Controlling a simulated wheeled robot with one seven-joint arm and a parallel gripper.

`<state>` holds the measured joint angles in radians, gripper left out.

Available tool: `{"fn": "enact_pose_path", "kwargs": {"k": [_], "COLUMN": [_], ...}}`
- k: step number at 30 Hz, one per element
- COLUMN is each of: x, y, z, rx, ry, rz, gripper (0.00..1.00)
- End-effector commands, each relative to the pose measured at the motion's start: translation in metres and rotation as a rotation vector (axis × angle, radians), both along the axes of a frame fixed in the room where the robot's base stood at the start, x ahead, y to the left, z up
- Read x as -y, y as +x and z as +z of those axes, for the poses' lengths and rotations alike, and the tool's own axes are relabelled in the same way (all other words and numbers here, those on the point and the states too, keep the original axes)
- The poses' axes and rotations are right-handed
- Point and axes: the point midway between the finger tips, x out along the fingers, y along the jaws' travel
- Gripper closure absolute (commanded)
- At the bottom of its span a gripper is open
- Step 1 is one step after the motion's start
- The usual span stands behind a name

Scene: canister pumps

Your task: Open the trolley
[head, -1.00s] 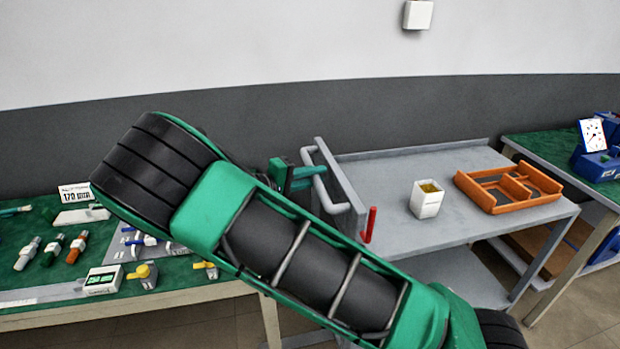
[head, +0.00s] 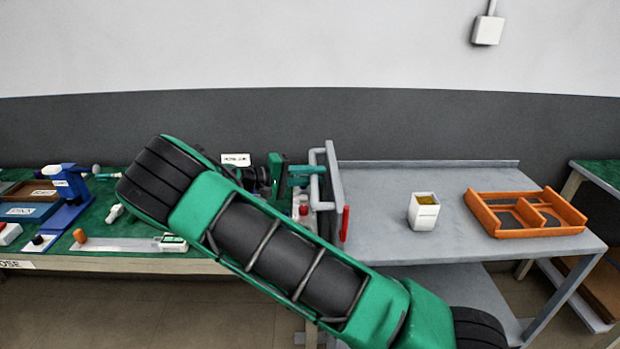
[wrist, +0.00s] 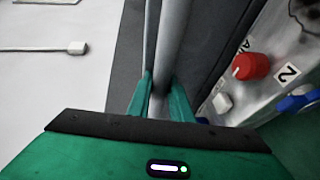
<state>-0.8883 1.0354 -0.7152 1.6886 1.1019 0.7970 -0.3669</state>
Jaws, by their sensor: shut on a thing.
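The trolley (head: 375,185) is a grey bench with a lower shelf (head: 450,290), at the right in the head view. A grey upright panel (head: 335,185) stands at its left end, seen nearly edge-on, with a pale grey bar handle (head: 314,196) on its left face. A red upright lever (head: 346,224) is at the panel's near end. My gripper (head: 316,171) is shut on the handle. In the wrist view the fingers of my gripper (wrist: 160,98) lie on both sides of the handle bar (wrist: 173,40). My arm hides part of the trolley's near left side.
A white pot (head: 424,212) and an orange tray (head: 490,215) stand on the trolley. A green-topped table (head: 95,215) with several tools is at the left, close behind my gripper. In the wrist view, a panel with a red knob (wrist: 251,66) lies right of the handle.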

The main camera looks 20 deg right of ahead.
Motion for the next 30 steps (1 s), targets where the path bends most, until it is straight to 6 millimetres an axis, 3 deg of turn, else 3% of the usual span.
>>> {"fn": "enact_pose_path", "kwargs": {"k": [10, 11, 13, 23, 30], "x": [-0.006, -0.006, -0.006, -0.003, -0.03], "y": [0.001, 0.001, 0.001, 0.001, 0.001], "z": [-0.005, -0.005, -0.005, -0.002, 0.003], "rx": [-0.008, -0.008, -0.008, -0.003, -0.001], "ry": [0.009, 0.009, 0.008, 0.004, 0.004], "rz": [0.006, 0.007, 0.007, 0.003, 0.005], "gripper": [1.0, 0.79, 0.63, 0.63, 0.63]}}
